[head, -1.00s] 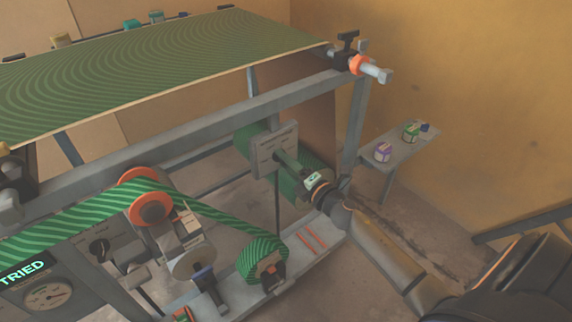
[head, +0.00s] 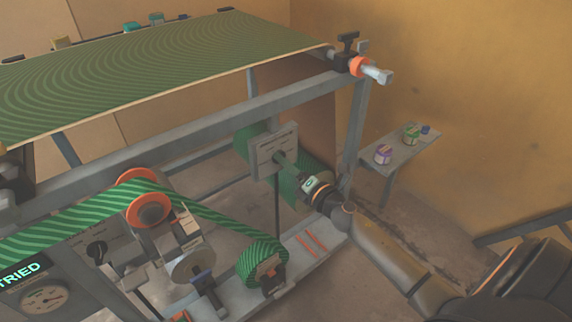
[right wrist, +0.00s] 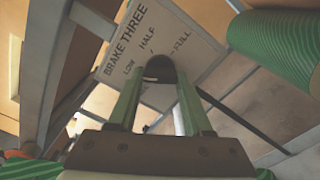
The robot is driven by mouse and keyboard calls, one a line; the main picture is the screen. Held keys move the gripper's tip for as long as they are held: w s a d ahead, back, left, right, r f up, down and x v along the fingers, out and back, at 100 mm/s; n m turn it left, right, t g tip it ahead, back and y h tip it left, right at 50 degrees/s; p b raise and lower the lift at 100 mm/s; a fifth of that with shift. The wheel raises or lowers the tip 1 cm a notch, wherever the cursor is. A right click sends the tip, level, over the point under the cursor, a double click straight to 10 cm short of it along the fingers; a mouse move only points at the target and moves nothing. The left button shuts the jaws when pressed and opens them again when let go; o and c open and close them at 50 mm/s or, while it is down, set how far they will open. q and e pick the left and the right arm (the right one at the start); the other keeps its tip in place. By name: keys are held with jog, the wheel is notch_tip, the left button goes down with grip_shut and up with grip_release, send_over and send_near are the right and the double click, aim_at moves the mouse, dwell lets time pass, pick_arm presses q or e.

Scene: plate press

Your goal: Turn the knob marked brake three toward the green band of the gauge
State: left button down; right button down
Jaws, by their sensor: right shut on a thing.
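The brake three plate (right wrist: 170,35) shows in the right wrist view, with the marks low, half and full. Its dark knob (right wrist: 160,68) stands between the fingers of my right gripper (right wrist: 160,78), which is shut on it. In the head view, the plate (head: 272,146) is on the frame in front of a green roll, and my right gripper (head: 288,164) reaches it from the lower right. The fingers hide part of the knob, and I cannot read its setting. The gauge (head: 45,299) is at the lower left; its green band is too small to make out. My left gripper is not in view.
A green striped web (head: 205,217) runs over an orange-rimmed roller (head: 150,209) to a lower roll (head: 262,262). A grey frame beam (head: 200,130) passes above the plate. A small bench (head: 398,163) with tins stands at the right wall. Another knob (head: 96,250) is left of the roller.

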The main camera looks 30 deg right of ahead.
jog(key=shift+c, duration=1.6)
grip_release()
jog(key=s, duration=1.2)
jog(key=shift+s+d+b, duration=0.25)
jog(key=shift+d+b, duration=0.2)
